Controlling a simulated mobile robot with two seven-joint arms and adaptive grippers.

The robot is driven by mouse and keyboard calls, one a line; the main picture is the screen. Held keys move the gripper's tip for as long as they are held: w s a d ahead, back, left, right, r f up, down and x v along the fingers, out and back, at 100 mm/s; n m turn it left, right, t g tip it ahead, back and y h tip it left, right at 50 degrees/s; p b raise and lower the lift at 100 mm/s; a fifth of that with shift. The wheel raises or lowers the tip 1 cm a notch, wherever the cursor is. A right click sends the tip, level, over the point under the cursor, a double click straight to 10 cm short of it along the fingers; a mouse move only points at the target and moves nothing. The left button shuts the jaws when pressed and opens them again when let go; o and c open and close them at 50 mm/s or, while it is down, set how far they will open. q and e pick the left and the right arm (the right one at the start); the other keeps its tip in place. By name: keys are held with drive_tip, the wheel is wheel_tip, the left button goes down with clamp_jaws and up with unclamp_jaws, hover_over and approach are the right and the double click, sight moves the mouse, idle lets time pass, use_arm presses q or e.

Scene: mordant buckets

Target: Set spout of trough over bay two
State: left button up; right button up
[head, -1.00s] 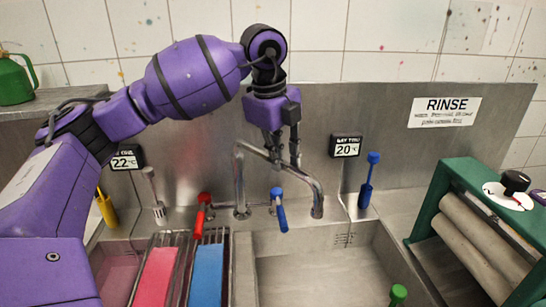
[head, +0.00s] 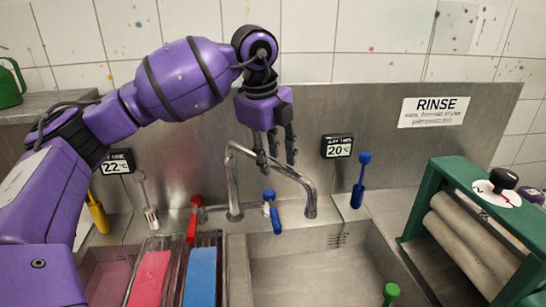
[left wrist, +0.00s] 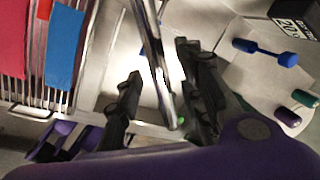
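The metal spout (head: 272,164) rises from the tap behind the trough and bends right. Its downturned end (head: 310,205) is above the back of the right basin, bay two (head: 315,275). The left basin, bay one (head: 103,280), lies left of the divider. My left gripper (head: 276,158) points down at the spout's arm, fingers apart. In the left wrist view the spout (left wrist: 155,55) runs between the open fingers (left wrist: 162,75); I cannot tell if either touches it. My right gripper is not in view.
Red (head: 194,218) and blue (head: 273,212) tap handles stand below the spout. Wire racks with pink (head: 150,278) and blue (head: 201,277) slabs are in front left. A green roller machine (head: 462,180) stands right. The steel back wall is close behind.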

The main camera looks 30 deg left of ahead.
use_arm(q)
wheel_tip(320, 180, up, 12)
drive_tip(key=s, duration=0.2)
drive_tip(key=shift+a+f, duration=0.15)
drive_tip(key=shift+a, duration=0.2)
drive_tip(key=shift+s+f, duration=0.1)
drive_tip(key=shift+s, duration=0.05)
